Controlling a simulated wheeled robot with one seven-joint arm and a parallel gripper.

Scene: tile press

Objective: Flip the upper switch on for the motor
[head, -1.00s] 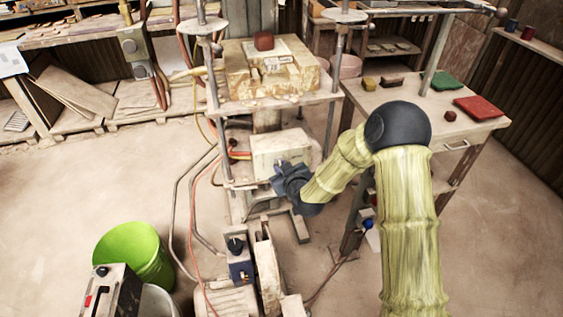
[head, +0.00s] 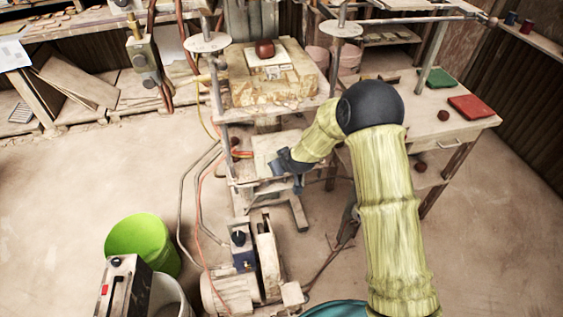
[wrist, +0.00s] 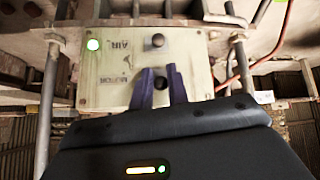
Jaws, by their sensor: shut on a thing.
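The pale control box (head: 262,148) stands low on the press frame; my gripper (head: 276,166) is at its front and hides part of it. In the wrist view, the box's panel (wrist: 190,62) appears turned over, with AIR and MOTOR lettering. A dark switch knob (wrist: 158,40) sits in the AIR row, clear of my fingers. The motor switch (wrist: 160,82) is a dark knob in the MOTOR row, between the tips of my gripper (wrist: 161,80), which is shut on it. The lamp (wrist: 93,44) by AIR glows pale; the lamp (wrist: 91,86) by MOTOR looks dull.
Metal posts (wrist: 47,105) and an orange cable (wrist: 276,45) flank the panel. Above the box is the press table (head: 235,108) with a red-brown lump. A grey motor (head: 232,292) and green bucket (head: 138,245) stand on the floor. A side table (head: 455,128) is at right.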

